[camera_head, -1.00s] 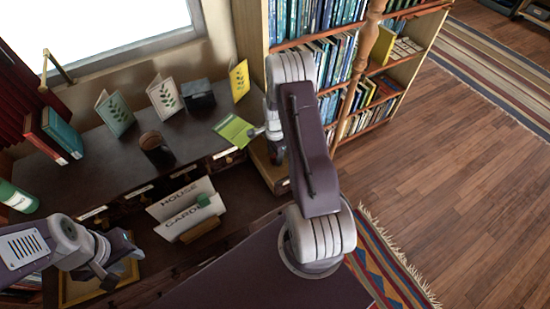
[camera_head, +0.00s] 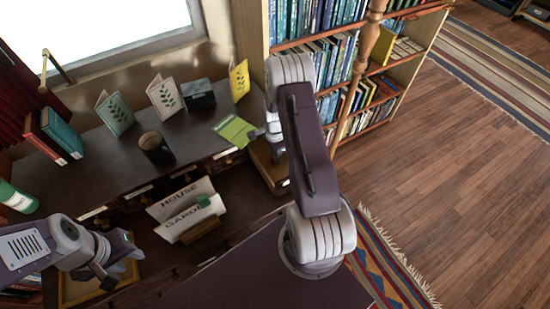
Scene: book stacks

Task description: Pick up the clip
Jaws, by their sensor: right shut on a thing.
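A small dark green piece, seemingly the clip (camera_head: 258,132), shows at the right end of a light green card (camera_head: 234,129) by the desk's front edge. My right gripper (camera_head: 268,134) is at this piece and shut on it; my arm hides most of the jaws. I cannot tell whether the piece touches the card.
The dark desk (camera_head: 100,170) holds a dark cup (camera_head: 157,149), a black box (camera_head: 199,94), several standing leaf cards (camera_head: 164,97), books (camera_head: 61,133) and a green bottle (camera_head: 17,197). A full bookcase (camera_head: 340,100) stands right behind my right arm.

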